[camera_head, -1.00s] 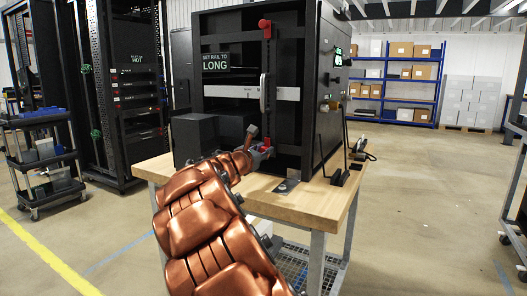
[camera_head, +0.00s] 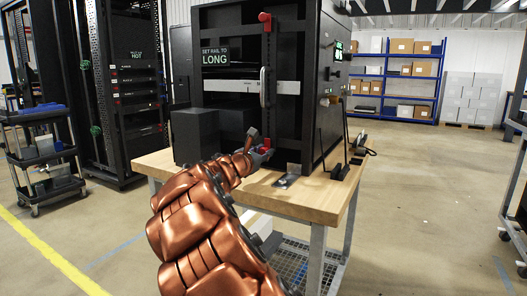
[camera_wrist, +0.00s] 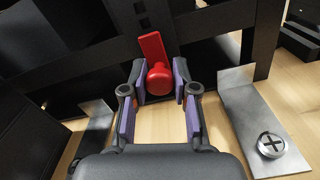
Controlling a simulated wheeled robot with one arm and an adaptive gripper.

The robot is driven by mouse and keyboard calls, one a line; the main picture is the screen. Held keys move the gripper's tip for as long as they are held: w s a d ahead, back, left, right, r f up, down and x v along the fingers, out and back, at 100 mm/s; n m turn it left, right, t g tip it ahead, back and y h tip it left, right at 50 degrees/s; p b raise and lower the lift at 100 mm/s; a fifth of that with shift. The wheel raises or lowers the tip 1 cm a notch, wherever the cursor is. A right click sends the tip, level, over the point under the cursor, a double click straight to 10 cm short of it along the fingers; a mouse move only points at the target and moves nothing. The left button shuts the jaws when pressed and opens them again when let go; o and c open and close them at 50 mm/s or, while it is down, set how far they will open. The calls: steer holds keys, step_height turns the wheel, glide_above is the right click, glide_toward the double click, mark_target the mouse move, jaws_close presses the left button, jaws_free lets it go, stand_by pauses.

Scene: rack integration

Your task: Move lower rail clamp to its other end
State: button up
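The lower rail clamp (camera_head: 267,143) is red and sits low on the rack's dark vertical rail in the head view. In the wrist view the clamp (camera_wrist: 158,78) shows as a red plate with a round knob facing me. My gripper (camera_head: 260,154) is at the clamp, low in front of the rack. In the wrist view the gripper's (camera_wrist: 160,84) purple-padded fingers stand on both sides of the knob and look open, with a narrow gap at its right. Contact at the left is unclear. The upper red clamp (camera_head: 265,17) is at the rail's top.
The black rack (camera_head: 312,110) stands on a wooden bench (camera_head: 315,200); its sign reads "SET RAIL TO LONG" (camera_head: 215,56). A dark box (camera_head: 195,137) stands left of my gripper. A metal bracket with a screw (camera_wrist: 262,135) lies close at the right.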

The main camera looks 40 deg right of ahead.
steer(key=o, duration=0.4)
steer(key=shift+f, duration=0.15)
steer(key=v, duration=1)
steer(key=shift+w+a, duration=0.1)
steer(key=shift+v, duration=0.9)
